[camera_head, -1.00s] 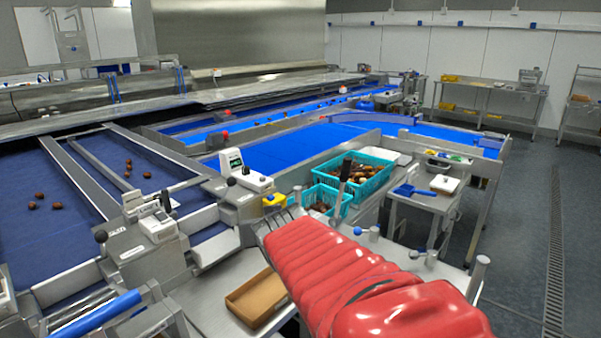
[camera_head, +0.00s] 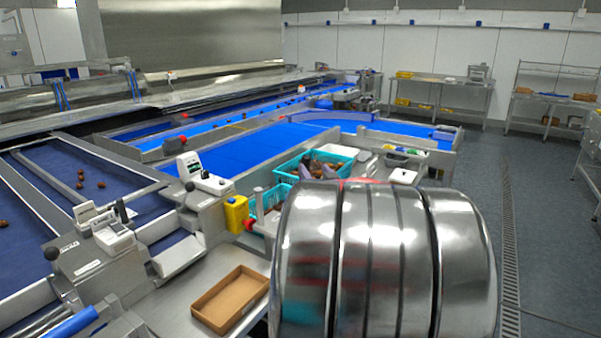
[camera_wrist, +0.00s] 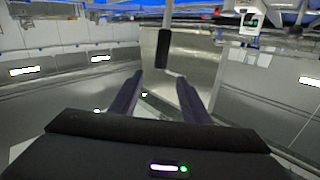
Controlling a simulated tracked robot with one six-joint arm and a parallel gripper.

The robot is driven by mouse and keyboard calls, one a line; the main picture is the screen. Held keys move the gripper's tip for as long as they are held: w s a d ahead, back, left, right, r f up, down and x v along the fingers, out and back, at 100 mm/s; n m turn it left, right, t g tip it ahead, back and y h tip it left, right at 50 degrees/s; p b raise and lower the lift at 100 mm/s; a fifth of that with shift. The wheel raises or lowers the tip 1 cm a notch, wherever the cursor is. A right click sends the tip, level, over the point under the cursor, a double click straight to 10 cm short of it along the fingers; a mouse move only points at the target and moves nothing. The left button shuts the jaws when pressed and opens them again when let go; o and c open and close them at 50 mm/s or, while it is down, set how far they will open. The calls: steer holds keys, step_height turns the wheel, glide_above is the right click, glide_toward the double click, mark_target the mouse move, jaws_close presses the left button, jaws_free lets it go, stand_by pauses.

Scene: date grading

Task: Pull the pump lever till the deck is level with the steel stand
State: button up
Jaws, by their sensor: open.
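In the wrist view my gripper (camera_wrist: 160,76) is open, its two dark fingers spread with nothing between them. A black upright bar (camera_wrist: 162,48), which looks like the pump lever's grip, stands just past the fingertips, in line with the gap. It does not visibly touch either finger. In the head view my shiny arm link fills the lower right and hides the lever. I cannot make out the deck or the steel stand for certain, nor their heights.
Teal crates (camera_head: 281,171) stand behind my arm, beside a yellow container (camera_head: 236,214). A cardboard tray (camera_head: 230,299) lies on the steel surface at the front. Blue conveyors (camera_head: 245,157) run at the left. The floor (camera_head: 545,220) at the right is clear.

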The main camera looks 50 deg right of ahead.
steer(key=shift+w, duration=0.1)
steer(key=x, duration=1.3)
steer(key=shift+w+d, duration=0.25)
steer(key=shift+d, duration=0.05)
jaws_close()
stand_by(0.5)
